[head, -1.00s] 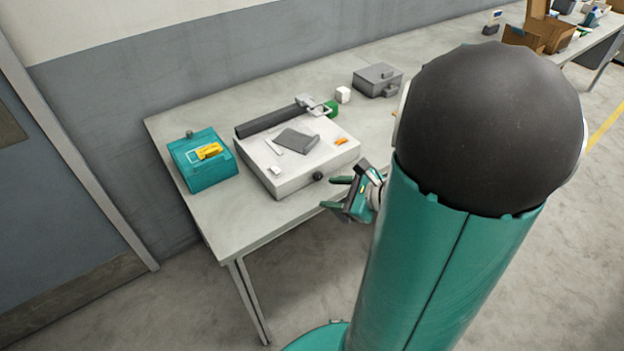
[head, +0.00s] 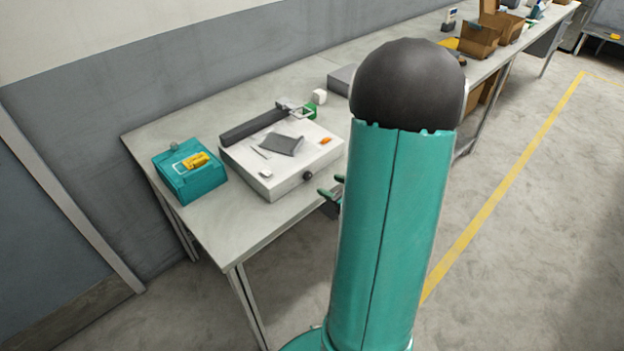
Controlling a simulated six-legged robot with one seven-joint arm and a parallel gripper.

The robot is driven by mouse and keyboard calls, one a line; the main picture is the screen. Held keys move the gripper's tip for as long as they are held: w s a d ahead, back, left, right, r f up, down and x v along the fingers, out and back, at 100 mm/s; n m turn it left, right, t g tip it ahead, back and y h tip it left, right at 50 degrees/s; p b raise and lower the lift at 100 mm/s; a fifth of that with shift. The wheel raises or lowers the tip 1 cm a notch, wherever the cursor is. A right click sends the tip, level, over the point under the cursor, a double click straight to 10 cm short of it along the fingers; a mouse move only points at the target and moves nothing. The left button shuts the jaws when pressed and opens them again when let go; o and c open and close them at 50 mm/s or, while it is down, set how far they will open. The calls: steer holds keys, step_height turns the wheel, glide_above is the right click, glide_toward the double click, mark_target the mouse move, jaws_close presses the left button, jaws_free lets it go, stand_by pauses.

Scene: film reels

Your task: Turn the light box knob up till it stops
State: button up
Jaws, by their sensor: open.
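The light box (head: 293,182) is a low white box on the grey table, with a dark lamp bar along its back and a few small items on its top. Its knob (head: 308,176) is a small dark round knob on the front face, toward the right. My gripper (head: 327,194) is open, just right of the knob and apart from it, off the table's front edge. My own arm hides part of the gripper and its wrist.
A teal box (head: 198,182) with a yellow item (head: 195,161) stands left of the light box. Cardboard boxes (head: 479,42) lie farther along the tables. The floor at right is clear.

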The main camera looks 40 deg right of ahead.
mark_target(310, 177)
steer(key=x, duration=0.8)
steer(key=shift+w+f, duration=0.15)
steer(key=shift+w, duration=0.15)
steer(key=shift+c, duration=0.2)
steer(key=c, duration=1)
